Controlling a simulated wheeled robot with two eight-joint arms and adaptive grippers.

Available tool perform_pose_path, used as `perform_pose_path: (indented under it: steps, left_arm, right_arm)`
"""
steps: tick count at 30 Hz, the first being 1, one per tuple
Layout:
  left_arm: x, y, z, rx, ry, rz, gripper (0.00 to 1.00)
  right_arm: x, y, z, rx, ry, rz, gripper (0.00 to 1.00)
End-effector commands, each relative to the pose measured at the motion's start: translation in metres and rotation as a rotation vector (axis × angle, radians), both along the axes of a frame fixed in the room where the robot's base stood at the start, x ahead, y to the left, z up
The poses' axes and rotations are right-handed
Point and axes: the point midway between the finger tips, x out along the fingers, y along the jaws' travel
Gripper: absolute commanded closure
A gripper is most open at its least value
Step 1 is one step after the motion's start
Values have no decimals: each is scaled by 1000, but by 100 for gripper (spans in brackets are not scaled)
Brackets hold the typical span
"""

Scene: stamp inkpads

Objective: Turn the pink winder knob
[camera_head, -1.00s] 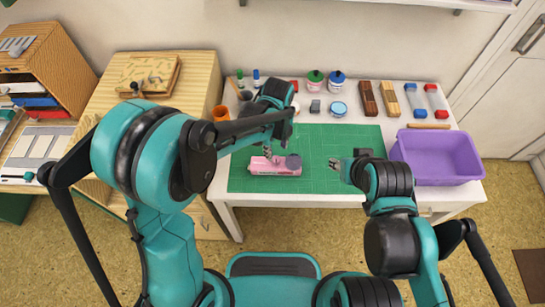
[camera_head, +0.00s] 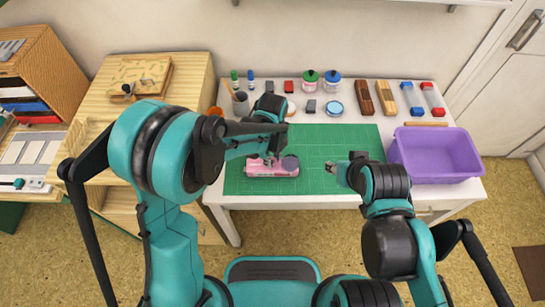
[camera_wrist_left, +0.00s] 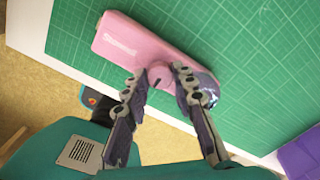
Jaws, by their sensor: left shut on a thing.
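The pink winder device (camera_head: 258,171) lies on the green cutting mat, and its long pink body (camera_wrist_left: 130,38) with pale lettering fills the upper middle of the left wrist view. Its round pink knob (camera_wrist_left: 160,75) sits on the near side of the body. My left gripper (camera_wrist_left: 161,80) is shut on the knob, one finger on each side. In the head view the left gripper (camera_head: 270,158) is over the device and partly hidden by its own wrist. A grey-purple round part (camera_head: 290,162) is at the device's right end. My right gripper (camera_head: 332,167) is away over the mat; its jaw gap is too small to judge.
The green mat (camera_head: 320,145) is mostly bare between the two grippers. A purple bin (camera_head: 437,174) stands at the right of the table. Ink pots (camera_head: 310,84), wooden blocks (camera_head: 366,98) and small containers line the back edge.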

Motion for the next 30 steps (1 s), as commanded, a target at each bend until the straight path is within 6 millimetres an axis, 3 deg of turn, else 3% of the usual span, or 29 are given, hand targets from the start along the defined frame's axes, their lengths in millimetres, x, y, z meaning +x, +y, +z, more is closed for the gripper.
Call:
perform_pose_path:
  steps: [14, 30]
  left_arm:
    - [0, 0, 0, 0, 0, 152, 100]
    - [0, 0, 0, 0, 0, 650, 100]
  right_arm:
    - [0, 0, -2, 0, 0, 0, 60]
    - [0, 0, -5, 0, 0, 0, 60]
